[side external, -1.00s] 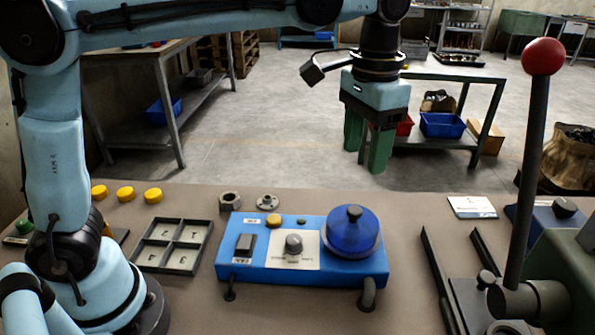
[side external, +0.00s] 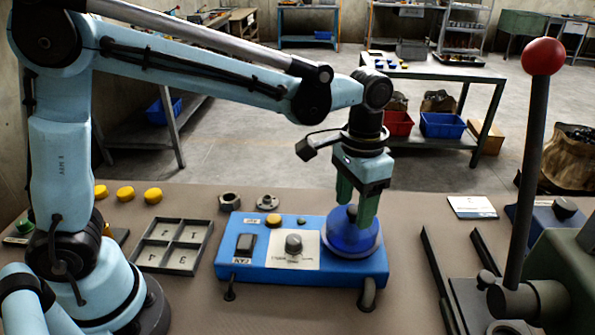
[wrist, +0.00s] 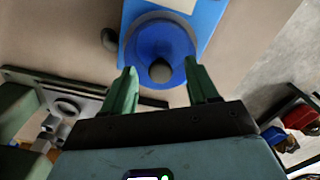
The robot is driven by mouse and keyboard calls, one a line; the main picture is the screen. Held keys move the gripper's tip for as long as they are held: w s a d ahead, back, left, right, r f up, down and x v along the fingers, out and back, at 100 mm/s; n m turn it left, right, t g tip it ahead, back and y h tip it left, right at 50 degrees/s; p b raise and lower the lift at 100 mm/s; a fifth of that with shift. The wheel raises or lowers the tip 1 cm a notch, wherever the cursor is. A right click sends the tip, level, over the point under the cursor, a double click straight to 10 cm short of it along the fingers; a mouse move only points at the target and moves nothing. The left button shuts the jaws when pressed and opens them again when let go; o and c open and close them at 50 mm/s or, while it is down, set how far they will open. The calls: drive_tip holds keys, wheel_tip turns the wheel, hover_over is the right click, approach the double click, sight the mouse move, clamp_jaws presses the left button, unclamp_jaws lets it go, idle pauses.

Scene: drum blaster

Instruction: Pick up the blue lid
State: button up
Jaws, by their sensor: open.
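My gripper (side external: 355,212) is above the lid with green fingers pointing down. In the side view the front finger overlaps the knob's right side. In the wrist view my gripper (wrist: 163,85) is open, with the knob centred between its fingers. I cannot tell whether a finger touches the lid.
A lever with a red ball (side external: 543,57) and dark rails (side external: 440,270) stand right of the box. A four-part tray (side external: 173,246), yellow caps (side external: 125,194) and a nut (side external: 230,201) lie to the left. Bare table shows between box and rails.

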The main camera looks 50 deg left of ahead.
drive_tip(key=shift+f, duration=0.25)
drive_tip(key=shift+c, duration=0.4)
clamp_jaws()
drive_tip(key=shift+r, duration=0.1)
